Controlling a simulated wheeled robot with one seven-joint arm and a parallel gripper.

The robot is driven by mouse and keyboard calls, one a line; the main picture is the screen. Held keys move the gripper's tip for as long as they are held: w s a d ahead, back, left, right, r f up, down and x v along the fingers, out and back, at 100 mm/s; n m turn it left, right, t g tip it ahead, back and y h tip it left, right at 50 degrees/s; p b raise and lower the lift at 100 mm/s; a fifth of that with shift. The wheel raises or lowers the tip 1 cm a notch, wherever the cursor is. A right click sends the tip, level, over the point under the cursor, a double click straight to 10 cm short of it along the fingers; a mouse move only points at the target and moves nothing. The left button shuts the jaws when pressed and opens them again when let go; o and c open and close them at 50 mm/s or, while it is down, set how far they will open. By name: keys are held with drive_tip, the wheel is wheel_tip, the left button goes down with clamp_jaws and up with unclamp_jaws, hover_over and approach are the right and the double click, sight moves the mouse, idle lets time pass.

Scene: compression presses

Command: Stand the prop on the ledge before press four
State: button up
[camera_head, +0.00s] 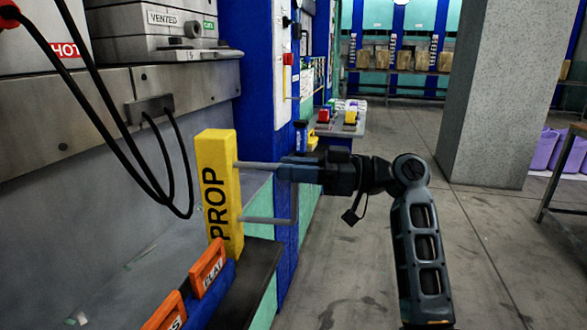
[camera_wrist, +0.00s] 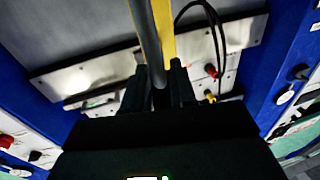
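The prop (camera_head: 217,190) is a yellow upright block with PROP in black on its side and a grey bar handle. My gripper (camera_head: 287,172) reaches in from the right and is shut on this handle. In the wrist view the grey handle (camera_wrist: 146,40) runs between my fingers (camera_wrist: 159,88), with a yellow strip of the prop (camera_wrist: 166,35) behind it. A dark ledge (camera_head: 252,280) lies at the prop's foot; I cannot tell whether they touch. The press (camera_head: 160,45) behind carries a VENTED label. No press number is readable.
Orange blocks, one marked FLAT (camera_head: 208,267), sit in a blue holder at the near ledge. Black cables (camera_head: 165,165) hang left of the prop. A grey pillar (camera_head: 495,100) stands right; the floor between is clear.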

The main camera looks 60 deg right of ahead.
drive_tip(key=o, duration=0.4)
drive_tip(key=shift+s, duration=0.1)
drive_tip(key=v, duration=0.7)
drive_tip(key=shift+s+d, duration=0.2)
drive_tip(key=shift+s, duration=0.05)
